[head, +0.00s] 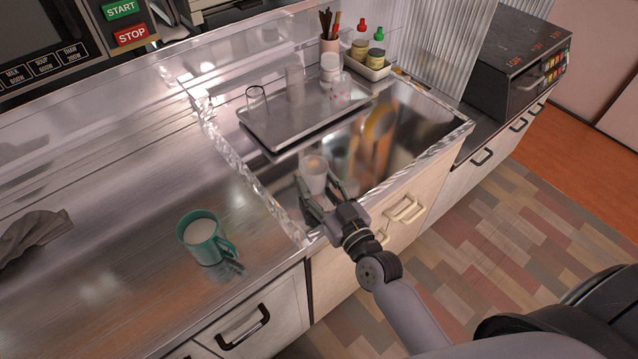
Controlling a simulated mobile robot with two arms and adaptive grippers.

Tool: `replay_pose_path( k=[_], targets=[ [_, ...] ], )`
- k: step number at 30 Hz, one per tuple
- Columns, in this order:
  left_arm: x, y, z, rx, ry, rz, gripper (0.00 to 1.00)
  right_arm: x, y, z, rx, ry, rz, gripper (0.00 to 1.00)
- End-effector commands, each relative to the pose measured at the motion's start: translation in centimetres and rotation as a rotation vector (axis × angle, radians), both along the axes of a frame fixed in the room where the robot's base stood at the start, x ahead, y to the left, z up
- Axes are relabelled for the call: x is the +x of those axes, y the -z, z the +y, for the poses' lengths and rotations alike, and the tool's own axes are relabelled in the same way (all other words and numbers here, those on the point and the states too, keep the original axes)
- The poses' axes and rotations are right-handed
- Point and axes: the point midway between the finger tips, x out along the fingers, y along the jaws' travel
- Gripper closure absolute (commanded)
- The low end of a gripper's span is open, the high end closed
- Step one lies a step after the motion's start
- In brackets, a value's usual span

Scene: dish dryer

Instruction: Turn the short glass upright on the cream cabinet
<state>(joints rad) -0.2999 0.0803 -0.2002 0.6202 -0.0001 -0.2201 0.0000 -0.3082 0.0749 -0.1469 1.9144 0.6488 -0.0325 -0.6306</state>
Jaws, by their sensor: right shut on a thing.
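A short, pale, translucent glass (313,173) is in my right gripper (322,198). The gripper is shut on it and holds it over the near left part of the sink. Whether its mouth faces up or down is hard to tell. The cream cabinet (345,268) is below the sink front, with cream handles. On the metal tray (283,135) over the sink stand a clear glass (257,101) and a patterned glass (340,94). My left gripper is not in view.
A teal mug (203,240) with white contents stands on the steel counter (130,215). A grey cloth (32,235) lies at far left. A white jar (330,66) and a caddy of bottles (367,66) stand behind. The counter between mug and sink is clear.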

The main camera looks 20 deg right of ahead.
Motion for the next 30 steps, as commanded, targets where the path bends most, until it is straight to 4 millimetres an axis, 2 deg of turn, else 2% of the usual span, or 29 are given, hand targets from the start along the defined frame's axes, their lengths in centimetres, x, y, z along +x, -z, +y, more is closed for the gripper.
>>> replay_pose_path(
  k=[7,8,18,30],
  targets=[
    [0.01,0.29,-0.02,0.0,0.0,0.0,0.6,0.01,0.4,0.0,0.0,0.0,-0.001,0.81],
    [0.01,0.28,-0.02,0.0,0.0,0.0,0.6,0.02,0.39,0.0,0.0,0.0,-0.001,0.53],
    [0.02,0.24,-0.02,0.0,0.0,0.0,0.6,0.01,0.37,0.0,0.0,0.0,0.0,0.3],
    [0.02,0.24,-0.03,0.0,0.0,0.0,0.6,0.0,0.41,0.01,0.0,0.0,0.001,0.3]
  ],
)
